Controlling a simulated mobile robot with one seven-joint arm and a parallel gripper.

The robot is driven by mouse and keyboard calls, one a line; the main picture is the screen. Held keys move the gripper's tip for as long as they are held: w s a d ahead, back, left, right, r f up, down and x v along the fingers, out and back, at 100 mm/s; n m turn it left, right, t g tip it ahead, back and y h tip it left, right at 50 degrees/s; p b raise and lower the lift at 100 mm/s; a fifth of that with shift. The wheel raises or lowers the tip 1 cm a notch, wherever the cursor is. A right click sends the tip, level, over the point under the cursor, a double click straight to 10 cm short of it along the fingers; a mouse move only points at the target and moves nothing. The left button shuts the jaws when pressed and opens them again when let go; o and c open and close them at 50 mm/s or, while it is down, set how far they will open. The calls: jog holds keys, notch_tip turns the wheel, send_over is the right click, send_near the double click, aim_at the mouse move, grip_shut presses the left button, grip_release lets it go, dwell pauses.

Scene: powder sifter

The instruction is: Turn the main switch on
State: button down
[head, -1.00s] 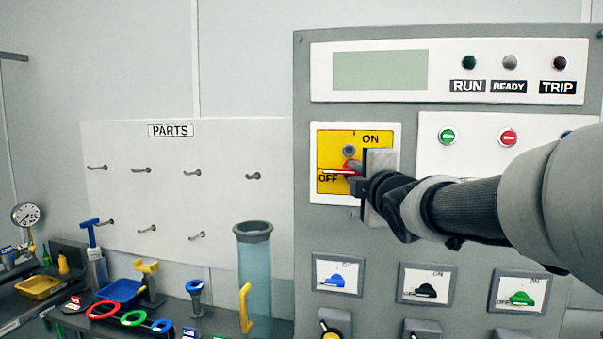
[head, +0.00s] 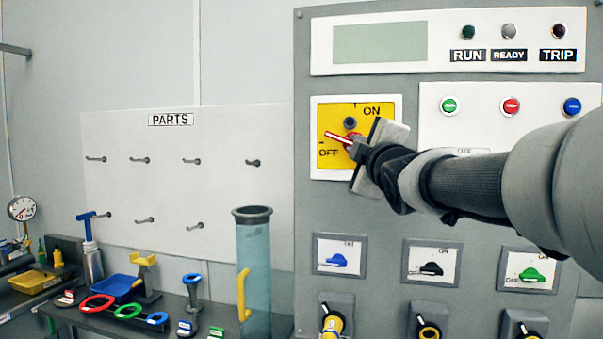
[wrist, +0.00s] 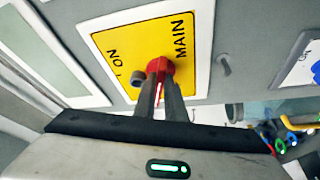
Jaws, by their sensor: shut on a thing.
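The main switch is a red rotary handle (head: 342,138) on a yellow plate (head: 332,118) marked ON at the top and OFF at the left. The handle is tilted, its pointer end a little above the OFF mark. In the wrist view the red handle (wrist: 160,68) sits between the fingers, and the plate (wrist: 112,48) reads MAIN and ON. My gripper (head: 358,144) is shut on the handle and covers part of the plate's right side. The fingers also show in the wrist view (wrist: 162,85).
The grey cabinet (head: 303,230) carries a display (head: 380,44), dark lamps, push buttons and smaller switches below. A tall clear tube (head: 254,275) stands left of it. Coloured rings and a blue tray (head: 118,288) lie on the bench. A pegboard marked PARTS (head: 170,180) is behind.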

jog(key=m+h+b, duration=0.2)
jog(key=m, duration=0.4)
jog(key=m+t+h+b, duration=0.1)
jog(key=m+h+b, duration=0.1)
jog(key=m, duration=0.4)
jog(key=a+m+h+b, duration=0.1)
jog(key=m+h+b, duration=0.1)
jog(key=m+h, duration=0.2)
jog(key=shift+w+f+m+t, duration=0.1)
jog(key=shift+f+m+t, duration=0.1)
jog(key=shift+m, duration=0.4)
jog(key=shift+w+f+m+t, duration=0.1)
jog(key=shift+m+t, duration=0.1)
jog(key=shift+m, duration=0.4)
jog(key=shift+s+m, duration=0.1)
jog(key=shift+m, duration=0.2)
jog(key=c, duration=2.1)
grip_release()
jog(key=v, duration=0.7)
jog(key=shift+s+b, duration=0.25)
jog(key=shift+b, duration=0.15)
jog(key=shift+a, duration=0.1)
